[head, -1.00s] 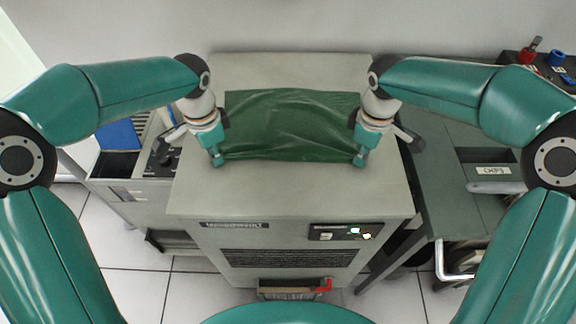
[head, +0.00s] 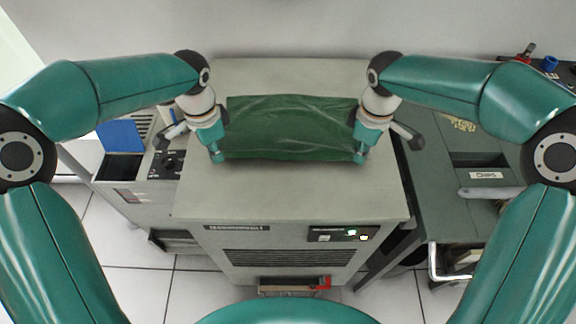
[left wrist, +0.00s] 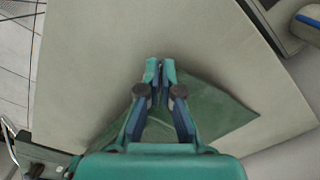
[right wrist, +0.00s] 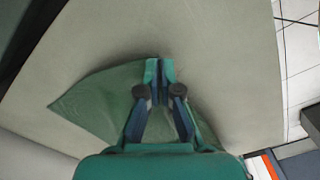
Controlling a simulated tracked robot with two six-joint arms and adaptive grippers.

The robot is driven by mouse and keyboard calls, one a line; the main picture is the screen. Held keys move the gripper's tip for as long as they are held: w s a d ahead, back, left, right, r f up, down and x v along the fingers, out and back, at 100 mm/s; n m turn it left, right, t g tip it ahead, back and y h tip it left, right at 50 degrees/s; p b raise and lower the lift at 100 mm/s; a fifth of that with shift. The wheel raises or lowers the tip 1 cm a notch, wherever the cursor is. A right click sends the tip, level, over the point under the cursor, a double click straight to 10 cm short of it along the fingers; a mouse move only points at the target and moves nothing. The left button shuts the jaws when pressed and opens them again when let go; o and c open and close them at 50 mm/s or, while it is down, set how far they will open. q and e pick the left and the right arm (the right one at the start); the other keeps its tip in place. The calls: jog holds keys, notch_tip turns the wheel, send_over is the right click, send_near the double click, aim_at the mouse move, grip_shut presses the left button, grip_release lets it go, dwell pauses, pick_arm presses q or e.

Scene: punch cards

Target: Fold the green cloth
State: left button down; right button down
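The green cloth (head: 288,128) lies spread over the light grey top of a cabinet, slightly wrinkled. My left gripper (head: 218,159) is at its front left corner. My right gripper (head: 360,160) is at its front right corner. In the left wrist view the fingers (left wrist: 160,68) are shut at the cloth's edge (left wrist: 225,110). In the right wrist view the fingers (right wrist: 159,68) are likewise shut at the edge of the cloth (right wrist: 90,105). Both look pinched on the cloth, low over the cabinet top. The exact pinch points are partly hidden by the fingers.
The grey cabinet top (head: 290,195) is bare in front of the cloth and behind it. A lower unit with a blue panel (head: 122,137) stands at the left. A dark green desk (head: 440,150) with a labelled bin stands at the right.

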pick_arm(q)
jog(key=shift+r, duration=0.5)
pick_arm(e)
jog(key=shift+r, duration=0.55)
pick_arm(q)
jog(key=shift+r+p, duration=0.1)
jog(key=shift+p, duration=0.25)
pick_arm(e)
jog(key=shift+r, duration=0.1)
